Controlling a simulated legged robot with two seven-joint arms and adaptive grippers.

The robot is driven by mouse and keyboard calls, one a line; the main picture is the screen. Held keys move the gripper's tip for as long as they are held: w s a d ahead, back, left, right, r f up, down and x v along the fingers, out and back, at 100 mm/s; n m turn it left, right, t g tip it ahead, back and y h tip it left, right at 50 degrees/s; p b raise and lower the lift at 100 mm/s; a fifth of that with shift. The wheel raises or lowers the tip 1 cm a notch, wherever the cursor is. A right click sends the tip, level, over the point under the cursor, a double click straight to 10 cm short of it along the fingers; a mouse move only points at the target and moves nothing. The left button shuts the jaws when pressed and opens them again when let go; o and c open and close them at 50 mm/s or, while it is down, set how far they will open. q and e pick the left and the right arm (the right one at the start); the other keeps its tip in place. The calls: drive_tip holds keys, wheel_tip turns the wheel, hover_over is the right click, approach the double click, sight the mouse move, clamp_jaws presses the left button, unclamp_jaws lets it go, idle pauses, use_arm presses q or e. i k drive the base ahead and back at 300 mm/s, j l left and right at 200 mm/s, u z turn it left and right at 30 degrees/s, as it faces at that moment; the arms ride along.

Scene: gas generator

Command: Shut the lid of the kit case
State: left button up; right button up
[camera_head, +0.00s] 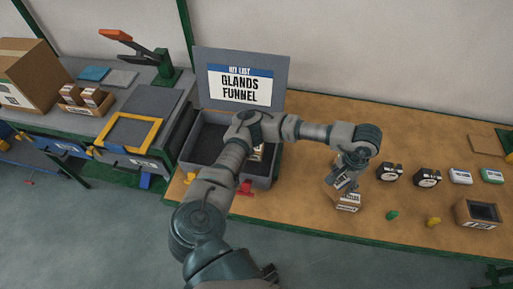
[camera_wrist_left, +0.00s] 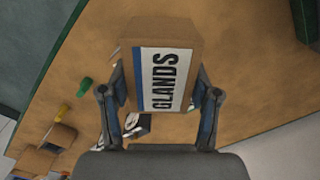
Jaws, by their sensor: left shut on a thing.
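The kit case (camera_head: 187,152) is a grey open-topped box on the wooden bench. Its lid (camera_head: 279,78) stands up at the back, open, with a list reading GLANDS and FUNNEL. A light item (camera_head: 257,153) shows inside the case, mostly hidden by my left arm. My left gripper (camera_head: 345,187) is to the right of the case, pointing down, shut on a cardboard glands box (camera_head: 348,203). In the left wrist view the glands box (camera_wrist_left: 168,75) sits between both fingers of the gripper (camera_wrist_left: 160,98), its label facing the camera. My right gripper is not seen.
Black items (camera_head: 390,173), a white box (camera_head: 460,176), a green-labelled box (camera_head: 492,175) and an open carton (camera_head: 478,213) stand on the right. Green (camera_head: 392,215) and yellow (camera_head: 433,222) pieces lie near the front. A grey bench with a yellow frame (camera_head: 133,131) is left.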

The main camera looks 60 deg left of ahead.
sight(229, 80)
drive_tip(key=j+u, duration=0.5)
drive_tip(key=u, duration=0.2)
drive_tip(key=i+j+u, duration=0.1)
drive_tip(key=u, duration=0.2)
drive_tip(key=j, duration=0.1)
